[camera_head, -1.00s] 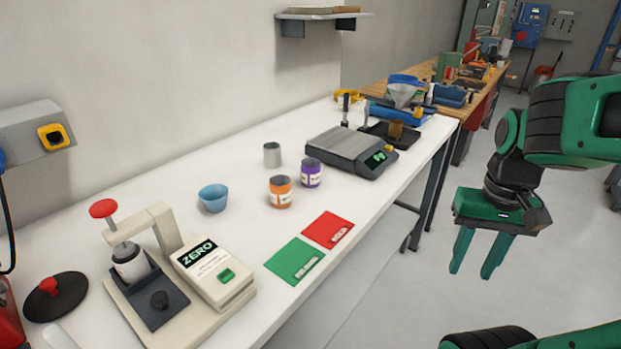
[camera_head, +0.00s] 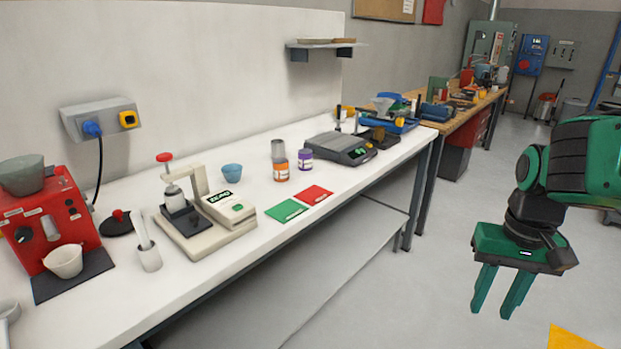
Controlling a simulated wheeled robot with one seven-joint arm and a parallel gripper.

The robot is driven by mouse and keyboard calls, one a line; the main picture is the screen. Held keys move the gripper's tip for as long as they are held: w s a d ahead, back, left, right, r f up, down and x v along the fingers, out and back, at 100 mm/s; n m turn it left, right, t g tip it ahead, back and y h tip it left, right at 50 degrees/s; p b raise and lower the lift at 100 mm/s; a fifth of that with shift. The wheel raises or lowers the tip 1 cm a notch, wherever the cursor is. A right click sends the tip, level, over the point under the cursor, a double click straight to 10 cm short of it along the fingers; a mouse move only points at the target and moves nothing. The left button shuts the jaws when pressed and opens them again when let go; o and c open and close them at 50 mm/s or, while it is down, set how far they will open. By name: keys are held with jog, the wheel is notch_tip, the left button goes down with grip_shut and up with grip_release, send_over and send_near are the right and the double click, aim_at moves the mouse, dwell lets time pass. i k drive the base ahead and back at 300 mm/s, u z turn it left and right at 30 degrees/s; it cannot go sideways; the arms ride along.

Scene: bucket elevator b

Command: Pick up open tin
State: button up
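An open grey metal tin (camera_head: 278,150) stands upright on the white bench (camera_head: 385,171), toward its wall side. It is just behind an orange-labelled jar (camera_head: 280,170), which hides its lower part, and beside a purple-labelled jar (camera_head: 305,160). My gripper (camera_head: 494,312) hangs at the right over the floor, fingers pointing down. It is open and empty, well apart from the bench and the tin.
A blue bowl (camera_head: 232,171), a scale (camera_head: 340,148), green card (camera_head: 286,210) and red card (camera_head: 311,195) lie around the tin. A press (camera_head: 205,215) and red machine (camera_head: 45,220) stand to the left. The floor between bench and gripper is clear.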

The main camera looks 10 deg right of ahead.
aim_at(305, 157)
jog(key=z, duration=0.75)
jog(key=i, duration=0.95)
jog(key=u, duration=0.6)
jog(key=i, duration=1.05)
jog(key=u, duration=0.2)
